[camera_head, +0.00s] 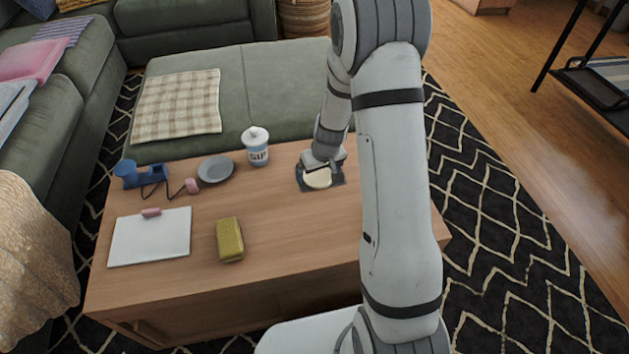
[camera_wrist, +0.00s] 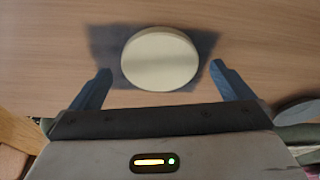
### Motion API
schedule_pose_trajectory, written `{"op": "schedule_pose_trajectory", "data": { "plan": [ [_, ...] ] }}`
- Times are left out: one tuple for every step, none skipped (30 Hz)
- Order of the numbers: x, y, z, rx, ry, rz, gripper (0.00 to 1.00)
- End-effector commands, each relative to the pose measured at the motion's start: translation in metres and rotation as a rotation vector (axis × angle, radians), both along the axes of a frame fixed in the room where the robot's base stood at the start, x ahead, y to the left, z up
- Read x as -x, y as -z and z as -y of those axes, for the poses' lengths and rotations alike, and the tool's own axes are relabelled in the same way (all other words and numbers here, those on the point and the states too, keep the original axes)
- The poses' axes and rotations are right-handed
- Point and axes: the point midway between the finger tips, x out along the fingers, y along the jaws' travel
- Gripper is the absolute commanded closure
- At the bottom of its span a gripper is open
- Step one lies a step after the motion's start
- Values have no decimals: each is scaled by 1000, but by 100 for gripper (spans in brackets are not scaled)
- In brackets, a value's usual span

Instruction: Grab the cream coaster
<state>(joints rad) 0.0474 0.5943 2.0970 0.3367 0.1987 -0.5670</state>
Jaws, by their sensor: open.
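The cream coaster (camera_head: 318,179) is a round, pale disc lying near the far edge of the wooden table, under the end of my arm. It also shows in the wrist view (camera_wrist: 160,58). A dark bluish-grey patch (camera_head: 336,180) shows around it on the table; I cannot tell whether it is a mat or a shadow. My gripper (camera_wrist: 161,82) is open, with one finger on each side of the coaster and a gap to it on both sides. In the head view my gripper (camera_head: 324,163) partly hides the coaster's far side.
On the wooden table (camera_head: 290,240) stand a white-and-blue jar (camera_head: 255,146), a grey plate (camera_head: 215,169), a blue object with a cable (camera_head: 139,174), a white clipboard (camera_head: 150,237) and a yellow block-like object (camera_head: 229,239). The green sectional (camera_head: 275,85) borders the table's far side.

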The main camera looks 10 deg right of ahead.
Motion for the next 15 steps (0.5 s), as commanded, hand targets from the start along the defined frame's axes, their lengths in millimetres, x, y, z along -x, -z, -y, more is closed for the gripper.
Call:
{"op": "schedule_pose_trajectory", "data": {
  "plan": [
    [-2, 11, -1, 0, -1, -1, 0],
    [-3, 12, -1, 1, -2, -1, 0],
    [-3, 14, -1, 0, -1, 0, 0],
    [-4, 14, -1, 1, -1, 1, 0],
    [-4, 13, -1, 1, -1, 1, 0],
    [-4, 13, -1, 1, -1, 2, 0],
    [-4, 12, -1, 1, -1, 2, 0],
    [-4, 12, -1, 1, -1, 1, 0],
    [-4, 12, -1, 1, -1, 1, 0],
    [-4, 12, 0, 1, 0, 1, 2],
    [-4, 12, 0, 1, 0, 1, 5],
    [-4, 12, 0, 1, 0, 1, 8],
    [-4, 12, 0, 1, 0, 1, 11],
    [-4, 12, 0, 1, 0, 1, 13],
    [-4, 12, 0, 1, 0, 1, 16]
  ]
}}
